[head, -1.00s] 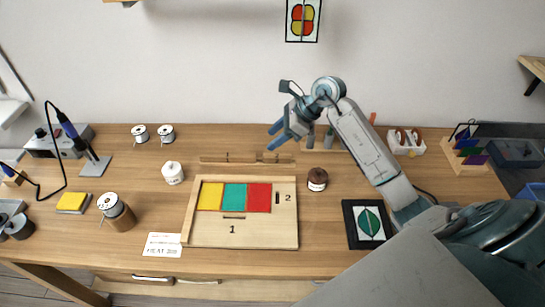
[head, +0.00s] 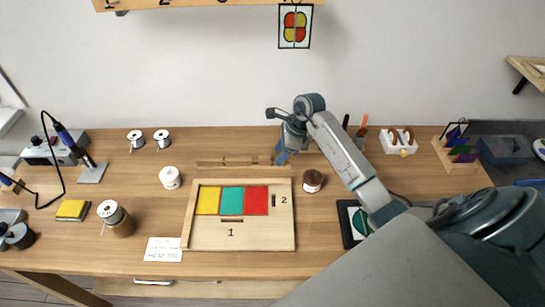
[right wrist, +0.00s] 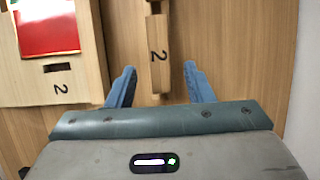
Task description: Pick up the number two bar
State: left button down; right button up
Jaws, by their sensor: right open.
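The number two bar (right wrist: 158,58) is a short wooden bar marked 2. In the right wrist view it lies between the two blue fingers of my right gripper (right wrist: 157,72), with a gap on each side. The gripper is open and empty. In the head view my right gripper (head: 281,157) is over the right end of the row of bars behind the board, partly hiding that end. A bar marked 1 (head: 224,161) lies left of it. My left gripper is not in view.
The wooden board (head: 240,243) with yellow, teal and red panes lies in front of the bars. A dark brown jar (head: 312,182) stands close to the right of the gripper. A white pot (head: 170,178) stands to the left.

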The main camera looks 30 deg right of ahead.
jog(key=shift+x, duration=1.15)
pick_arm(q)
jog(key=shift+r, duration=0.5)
pick_arm(e)
grip_shut()
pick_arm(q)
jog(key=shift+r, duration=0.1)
pick_arm(e)
jog(key=shift+r, duration=0.15)
